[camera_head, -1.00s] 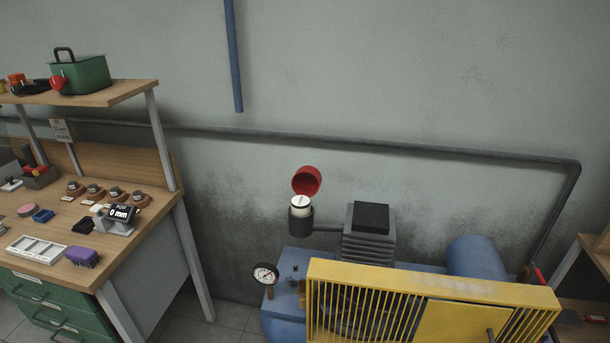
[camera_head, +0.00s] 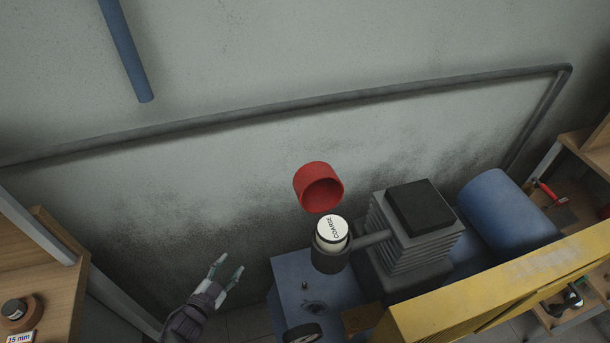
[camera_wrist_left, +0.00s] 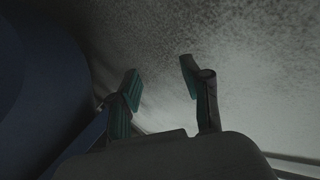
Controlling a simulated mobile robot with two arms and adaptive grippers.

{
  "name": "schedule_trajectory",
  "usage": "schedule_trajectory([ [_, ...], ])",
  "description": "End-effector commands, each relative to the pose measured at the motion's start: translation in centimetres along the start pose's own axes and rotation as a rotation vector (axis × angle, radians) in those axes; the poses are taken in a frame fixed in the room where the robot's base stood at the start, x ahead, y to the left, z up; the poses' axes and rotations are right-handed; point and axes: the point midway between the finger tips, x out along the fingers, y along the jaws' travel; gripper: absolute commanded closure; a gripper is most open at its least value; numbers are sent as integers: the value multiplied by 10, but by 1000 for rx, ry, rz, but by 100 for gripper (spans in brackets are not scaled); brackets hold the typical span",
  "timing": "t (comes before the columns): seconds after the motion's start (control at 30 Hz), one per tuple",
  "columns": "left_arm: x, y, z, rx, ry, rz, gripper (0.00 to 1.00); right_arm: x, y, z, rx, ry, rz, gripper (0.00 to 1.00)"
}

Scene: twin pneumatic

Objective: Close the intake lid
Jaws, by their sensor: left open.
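The red intake lid (camera_head: 318,186) is swung open, tilted up behind the intake in the head view, its hollow side facing forward and down. The intake (camera_head: 331,260) is a dark cup with a white filter (camera_head: 332,230) in it, marked "COARSE". My left gripper (camera_head: 228,270) is open and empty, left of the intake and lower in the picture, apart from both lid and intake. In the left wrist view its two fingers (camera_wrist_left: 160,88) stand apart with only grey wall between them. The lid does not show there. My right gripper is not in view.
The ribbed compressor head (camera_head: 415,230) stands right of the intake, joined by a pipe. A blue tank (camera_head: 508,218) and yellow guard (camera_head: 500,290) lie further right. A workbench (camera_head: 40,270) is at left. Bare wall is behind the lid.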

Motion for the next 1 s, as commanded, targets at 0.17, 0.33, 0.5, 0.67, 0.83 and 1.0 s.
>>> schedule_trajectory([
  [0.17,22,-64,-173,347,605,-21,52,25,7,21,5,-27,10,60],
  [0.33,-15,-69,-271,611,993,20,52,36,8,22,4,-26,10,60],
  [0.5,-32,-63,-302,706,1125,48,52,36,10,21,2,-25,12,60],
  [0.67,-24,-57,-324,706,1132,47,52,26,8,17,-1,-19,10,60],
  [0.83,-7,-44,-354,703,1130,46,52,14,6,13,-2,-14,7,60],
  [1.0,9,-30,-381,703,1127,46,52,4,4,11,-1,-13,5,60],
])
